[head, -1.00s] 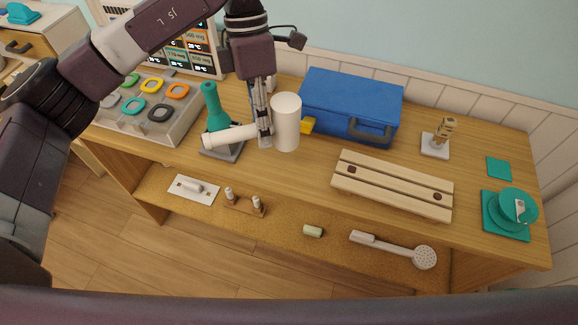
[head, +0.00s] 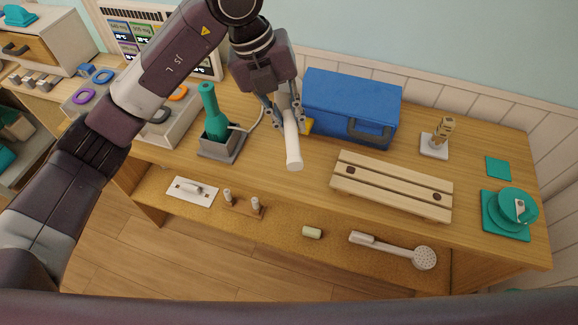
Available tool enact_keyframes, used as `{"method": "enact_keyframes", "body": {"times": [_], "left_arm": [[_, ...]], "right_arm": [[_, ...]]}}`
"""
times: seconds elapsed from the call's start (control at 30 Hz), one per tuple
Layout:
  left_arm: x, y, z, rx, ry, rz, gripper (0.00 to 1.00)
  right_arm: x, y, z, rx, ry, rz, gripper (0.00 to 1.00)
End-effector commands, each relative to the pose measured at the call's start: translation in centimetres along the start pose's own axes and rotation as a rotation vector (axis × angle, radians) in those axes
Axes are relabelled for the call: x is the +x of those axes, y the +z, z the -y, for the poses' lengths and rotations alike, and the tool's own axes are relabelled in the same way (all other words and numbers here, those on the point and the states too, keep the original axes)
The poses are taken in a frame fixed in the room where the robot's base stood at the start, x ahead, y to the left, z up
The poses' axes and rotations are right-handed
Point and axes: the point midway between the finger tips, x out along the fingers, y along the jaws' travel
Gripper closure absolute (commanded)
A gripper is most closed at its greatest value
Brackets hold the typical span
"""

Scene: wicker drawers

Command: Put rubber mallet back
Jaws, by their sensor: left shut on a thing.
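The rubber mallet (head: 292,148) is pale, and its rounded shaft points down and toward me in the head view. My left gripper (head: 288,121) is shut on it, with one finger on each side. The mallet is in front of the left end of the blue case, over the wooden bench top. Its upper part is partly hidden by the gripper. I cannot tell whether its lower end touches the bench. My right gripper is not in view.
A blue case (head: 352,100) stands close to the gripper's right. A teal bottle (head: 212,112) stands in a grey holder (head: 222,146) to the left. A slatted wooden rack (head: 391,185) is to the right. The lower shelf holds a two-peg wooden stand (head: 244,206) and a shower head (head: 424,257).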

Motion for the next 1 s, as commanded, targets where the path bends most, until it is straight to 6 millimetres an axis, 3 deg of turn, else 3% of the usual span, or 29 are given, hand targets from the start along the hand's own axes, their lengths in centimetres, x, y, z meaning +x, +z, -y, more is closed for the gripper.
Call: {"method": "enact_keyframes", "body": {"times": [0.4,1.0], "left_arm": [[9.8,0.0,-3.0,0.000,0.000,-0.004,1.00],[16.1,0.2,-4.9,0.003,-0.001,0.000,1.00]], "right_arm": [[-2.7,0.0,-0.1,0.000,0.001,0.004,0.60],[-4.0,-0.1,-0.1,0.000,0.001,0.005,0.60]]}}
